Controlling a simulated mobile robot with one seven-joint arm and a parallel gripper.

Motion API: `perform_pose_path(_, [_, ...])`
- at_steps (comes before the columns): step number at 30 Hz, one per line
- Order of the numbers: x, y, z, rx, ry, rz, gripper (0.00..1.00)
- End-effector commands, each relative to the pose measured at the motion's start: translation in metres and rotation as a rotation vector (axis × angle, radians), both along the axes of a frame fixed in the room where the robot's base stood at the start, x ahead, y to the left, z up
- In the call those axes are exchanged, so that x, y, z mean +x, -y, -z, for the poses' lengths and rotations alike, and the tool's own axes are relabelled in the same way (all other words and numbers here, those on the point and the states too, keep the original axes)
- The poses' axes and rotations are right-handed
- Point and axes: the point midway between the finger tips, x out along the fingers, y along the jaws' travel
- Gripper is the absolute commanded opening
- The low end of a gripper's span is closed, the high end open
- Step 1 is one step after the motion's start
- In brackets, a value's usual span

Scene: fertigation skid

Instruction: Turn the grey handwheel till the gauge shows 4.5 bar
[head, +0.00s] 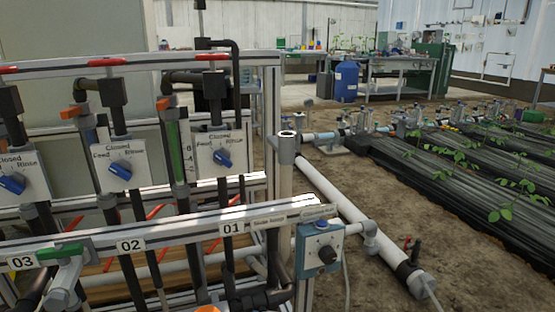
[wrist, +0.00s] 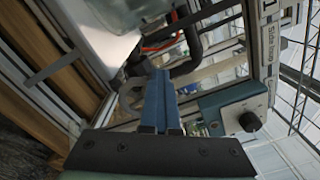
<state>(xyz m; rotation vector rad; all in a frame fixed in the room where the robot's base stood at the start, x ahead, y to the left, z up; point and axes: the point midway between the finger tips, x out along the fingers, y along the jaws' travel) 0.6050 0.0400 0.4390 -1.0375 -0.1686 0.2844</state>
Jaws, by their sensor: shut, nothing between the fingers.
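I cannot make out a grey handwheel or a gauge reading in either view. My gripper (wrist: 160,78) shows in the wrist view, its blue fingers together with nothing between them. It points toward the pipes and rails of the skid and touches nothing that I can make out. My gripper does not show in the head view. A blue-grey box (head: 303,258) with a dark round knob (head: 327,254) is mounted at the right end of the skid's front rail. The same knob (wrist: 250,121) is right of my fingers in the wrist view, apart from them.
Several white valve plates with blue knobs, such as one (head: 222,157), stand behind the numbered front rail (head: 180,232). A green-handled valve (head: 60,252) is at the lower left. A white pipe (head: 340,205) runs along the floor at right. Bare soil lies right of it.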

Motion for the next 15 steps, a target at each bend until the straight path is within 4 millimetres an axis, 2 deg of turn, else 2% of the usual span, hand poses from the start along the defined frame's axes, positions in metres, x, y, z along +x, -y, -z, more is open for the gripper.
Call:
perform_pose_path(1, [-0.0001, 0.0069, 0.0041, -0.002, -0.007, 0.017, 0.0])
perform_pose_path(15, [-0.0011, 0.0051, 0.0014, -0.003, -0.009, 0.016, 0.0])
